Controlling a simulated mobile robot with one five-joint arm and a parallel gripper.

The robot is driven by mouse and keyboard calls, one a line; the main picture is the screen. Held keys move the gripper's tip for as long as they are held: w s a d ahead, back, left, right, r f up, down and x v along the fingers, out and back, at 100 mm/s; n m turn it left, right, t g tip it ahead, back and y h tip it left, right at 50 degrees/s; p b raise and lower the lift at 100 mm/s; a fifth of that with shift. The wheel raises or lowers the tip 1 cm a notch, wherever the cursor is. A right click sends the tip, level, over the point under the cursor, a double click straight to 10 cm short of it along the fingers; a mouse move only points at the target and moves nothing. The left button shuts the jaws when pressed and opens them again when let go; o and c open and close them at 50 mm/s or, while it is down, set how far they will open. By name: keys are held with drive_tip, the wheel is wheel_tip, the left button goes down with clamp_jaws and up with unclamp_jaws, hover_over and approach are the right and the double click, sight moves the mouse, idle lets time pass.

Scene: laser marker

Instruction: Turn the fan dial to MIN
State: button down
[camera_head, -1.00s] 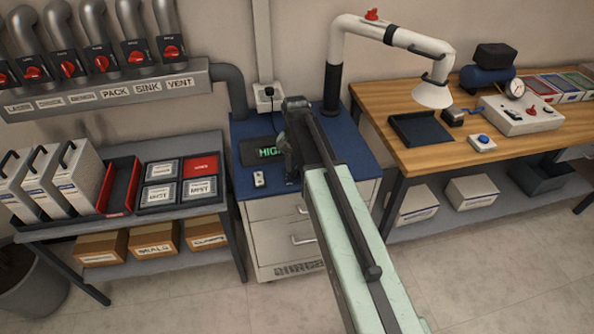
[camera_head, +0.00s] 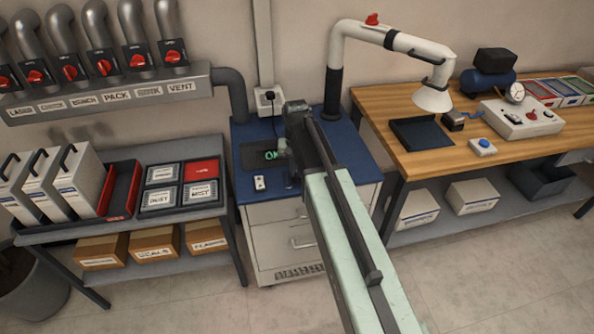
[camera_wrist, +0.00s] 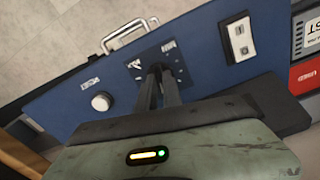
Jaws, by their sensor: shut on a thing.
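The fan dial sits on a dark marked plate (camera_wrist: 177,53) in the blue cabinet top (camera_wrist: 62,98). In the wrist view my gripper (camera_wrist: 157,70) reaches down with its narrow fingers close together, shut on the dial. The fingers cover most of the dial, so its pointer cannot be read. The lettering on the plate is too blurred to read surely. In the head view my gripper hides the dial, and a dark display (camera_head: 262,155) left of it shows green text that looks like "OK", partly hidden.
A white round knob (camera_wrist: 101,102) stands beside the dial plate on one side, a white switch (camera_wrist: 238,40) on the other. The cabinet handle (camera_wrist: 131,33) is at the edge.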

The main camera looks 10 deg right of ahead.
drive_tip(key=n, duration=1.4)
drive_tip(key=shift+n, duration=0.3)
drive_tip(key=n, duration=0.3)
drive_tip(key=shift+n, duration=0.3)
drive_tip(key=n, duration=0.3)
drive_tip(key=shift+n, duration=0.4)
drive_tip(key=n, duration=0.4)
drive_tip(key=shift+n, duration=1.7)
